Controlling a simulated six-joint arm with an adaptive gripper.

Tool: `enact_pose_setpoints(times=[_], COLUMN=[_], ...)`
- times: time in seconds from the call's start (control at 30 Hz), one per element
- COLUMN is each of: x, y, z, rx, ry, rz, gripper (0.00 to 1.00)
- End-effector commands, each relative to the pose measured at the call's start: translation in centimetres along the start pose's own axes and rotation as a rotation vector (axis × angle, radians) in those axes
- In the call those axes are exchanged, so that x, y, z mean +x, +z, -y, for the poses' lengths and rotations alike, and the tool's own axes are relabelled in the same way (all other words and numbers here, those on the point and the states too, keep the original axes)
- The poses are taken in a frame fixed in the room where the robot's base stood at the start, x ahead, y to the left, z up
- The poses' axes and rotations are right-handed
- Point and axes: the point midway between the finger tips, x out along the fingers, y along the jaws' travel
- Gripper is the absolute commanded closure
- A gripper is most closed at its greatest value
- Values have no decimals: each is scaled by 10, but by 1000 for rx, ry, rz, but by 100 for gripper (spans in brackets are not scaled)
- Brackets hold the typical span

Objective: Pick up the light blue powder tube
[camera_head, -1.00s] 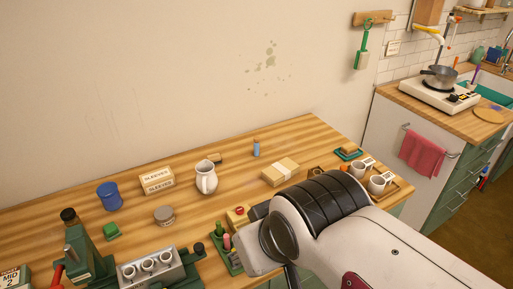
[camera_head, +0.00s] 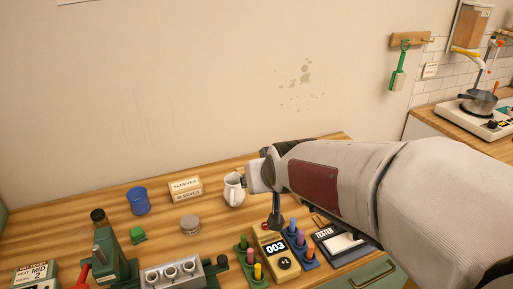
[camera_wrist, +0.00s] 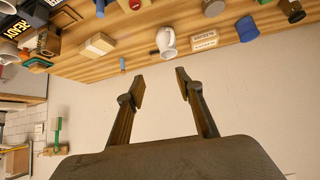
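A small light blue tube (camera_wrist: 122,63) stands alone on the wooden table in the wrist view, which shows the scene upside down. In the head view my arm hides that spot. My gripper (camera_wrist: 160,78) is open and empty, its two fingers spread. In the wrist picture the tube lies beyond and left of the fingertips, apart from them. A rack (camera_head: 309,262) in the head view holds several coloured tubes, among them a blue one (camera_head: 292,226).
A white jug (camera_head: 233,190) stands near my arm, with a sleeves box (camera_head: 185,189), a blue cup (camera_head: 138,201) and a grey-lidded jar (camera_head: 190,225) to its left. A yellow device (camera_head: 269,243) reading 003 stands in front.

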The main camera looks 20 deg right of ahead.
Motion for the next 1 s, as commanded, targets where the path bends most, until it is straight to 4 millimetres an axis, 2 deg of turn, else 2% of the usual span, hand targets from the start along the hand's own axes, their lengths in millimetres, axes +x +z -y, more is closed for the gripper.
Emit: enact_pose_setpoints(times=[0.5,1.0], x=[96,184], y=[-53,-76], z=[-40,-90], rx=[46,81], ry=[55,116], rz=[-154,-305], gripper=[64,64])
